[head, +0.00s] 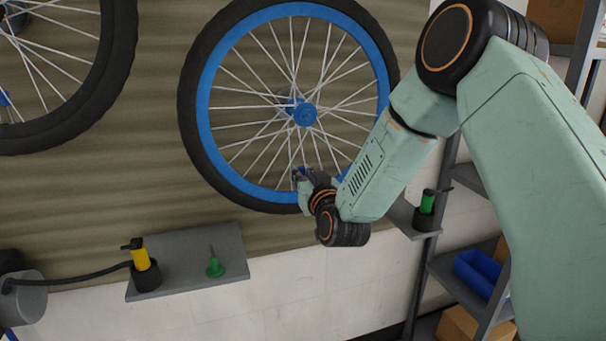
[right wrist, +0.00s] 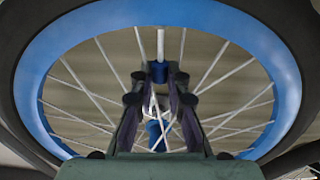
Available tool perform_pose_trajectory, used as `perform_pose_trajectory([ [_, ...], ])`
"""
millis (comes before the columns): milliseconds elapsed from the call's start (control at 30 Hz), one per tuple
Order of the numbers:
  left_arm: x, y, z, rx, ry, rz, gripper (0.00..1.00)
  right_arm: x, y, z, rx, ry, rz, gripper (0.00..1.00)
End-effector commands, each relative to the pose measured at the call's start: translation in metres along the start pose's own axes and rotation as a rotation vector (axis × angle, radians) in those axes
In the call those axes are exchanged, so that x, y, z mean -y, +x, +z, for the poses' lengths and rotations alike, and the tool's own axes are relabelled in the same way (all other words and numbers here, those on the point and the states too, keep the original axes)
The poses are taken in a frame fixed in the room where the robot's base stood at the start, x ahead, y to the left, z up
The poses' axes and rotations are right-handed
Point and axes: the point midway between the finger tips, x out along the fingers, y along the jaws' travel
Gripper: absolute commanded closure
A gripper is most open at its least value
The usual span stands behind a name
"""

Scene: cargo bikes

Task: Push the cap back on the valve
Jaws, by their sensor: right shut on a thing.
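The wheel (head: 305,197) with a blue rim and black tyre hangs upright in front of a ribbed wall. My right gripper (head: 299,174) is inside the lower part of the rim, among the spokes. In the right wrist view its fingers (right wrist: 159,84) are shut on a small blue cap (right wrist: 160,70). A pale valve stem (right wrist: 160,43) runs from the rim and lines up with the cap. I cannot tell how far the cap sits on the stem. In the head view the gripper mostly hides the cap and valve. My left gripper is not in view.
A second wheel (head: 105,75) is at the upper left. A green bottle (head: 427,202) and blue bin (head: 478,273) are at right.

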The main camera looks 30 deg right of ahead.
Motion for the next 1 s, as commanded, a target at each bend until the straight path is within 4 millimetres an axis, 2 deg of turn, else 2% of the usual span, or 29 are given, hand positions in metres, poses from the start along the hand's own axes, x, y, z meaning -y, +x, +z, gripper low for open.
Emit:
perform_pose_trajectory([
  [167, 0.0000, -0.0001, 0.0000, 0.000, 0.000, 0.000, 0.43, 0.0001, 0.0000, -0.0001, 0.000, 0.000, 0.000, 1.00],
  [200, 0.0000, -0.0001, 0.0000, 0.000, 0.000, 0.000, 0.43, 0.0001, 0.0000, -0.0002, 0.000, 0.000, 0.000, 0.85],
  [500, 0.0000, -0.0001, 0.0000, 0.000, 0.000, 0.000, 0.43, 0.0000, 0.0000, -0.0002, 0.000, 0.000, 0.000, 0.59],
  [733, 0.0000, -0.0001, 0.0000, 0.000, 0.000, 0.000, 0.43, 0.0000, 0.0000, -0.0002, 0.000, 0.000, 0.000, 0.58],
  [900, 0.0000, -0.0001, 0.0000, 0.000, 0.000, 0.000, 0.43, 0.0000, 0.0000, -0.0001, 0.000, 0.000, 0.000, 0.44],
  [1000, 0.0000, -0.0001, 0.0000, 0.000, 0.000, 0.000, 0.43, 0.0000, 0.0000, -0.0001, 0.000, 0.000, 0.000, 0.43],
])
